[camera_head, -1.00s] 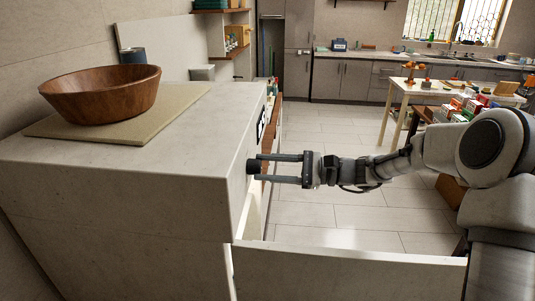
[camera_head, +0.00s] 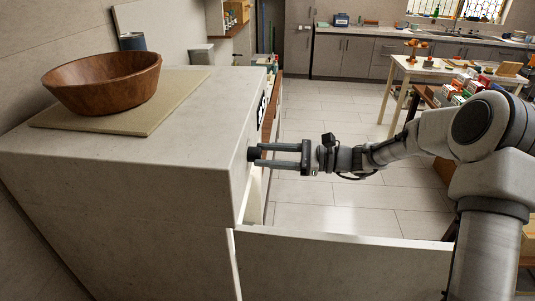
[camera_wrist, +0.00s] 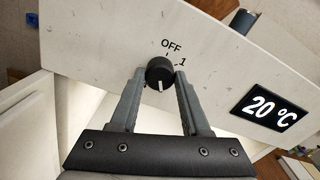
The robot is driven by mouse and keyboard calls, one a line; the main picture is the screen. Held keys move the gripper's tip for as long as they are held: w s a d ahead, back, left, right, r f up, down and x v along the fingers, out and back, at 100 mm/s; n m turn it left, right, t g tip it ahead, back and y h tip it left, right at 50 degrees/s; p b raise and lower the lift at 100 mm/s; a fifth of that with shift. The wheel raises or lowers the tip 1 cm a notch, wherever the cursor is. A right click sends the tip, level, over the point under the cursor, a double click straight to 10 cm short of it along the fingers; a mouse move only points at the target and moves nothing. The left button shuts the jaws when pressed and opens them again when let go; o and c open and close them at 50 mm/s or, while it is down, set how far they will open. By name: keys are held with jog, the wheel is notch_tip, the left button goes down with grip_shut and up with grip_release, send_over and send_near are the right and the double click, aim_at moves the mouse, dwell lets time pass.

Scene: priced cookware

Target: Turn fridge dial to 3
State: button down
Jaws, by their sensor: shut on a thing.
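The fridge dial (camera_wrist: 154,72) is a small round black knob on a pale panel in the wrist view. Its white pointer line points toward the bottom of that picture. Printed "OFF" (camera_wrist: 171,45) stands above it and "1" (camera_wrist: 183,61) to its upper right; other marks are hidden behind the fingers. In the head view the dial (camera_head: 253,154) sticks out from the right face of the pale cabinet. My gripper (camera_wrist: 159,76) is shut on the dial, one finger on each side. In the head view my gripper (camera_head: 262,155) reaches it from the right.
A display reading "20 °C" (camera_wrist: 268,107) lies right of the dial. A wooden bowl (camera_head: 103,84) stands on a beige board (camera_head: 165,112) atop the cabinet (camera_head: 190,155). A pale open panel (camera_head: 340,262) extends rightward below my arm. Floor beyond is clear.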

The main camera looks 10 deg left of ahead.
jog(key=shift+c, duration=1.9)
grip_release()
jog(key=w+d+b, duration=0.1)
jog(key=d+b, duration=0.2)
jog(key=d, duration=1.4)
jog(key=shift+d, duration=0.25)
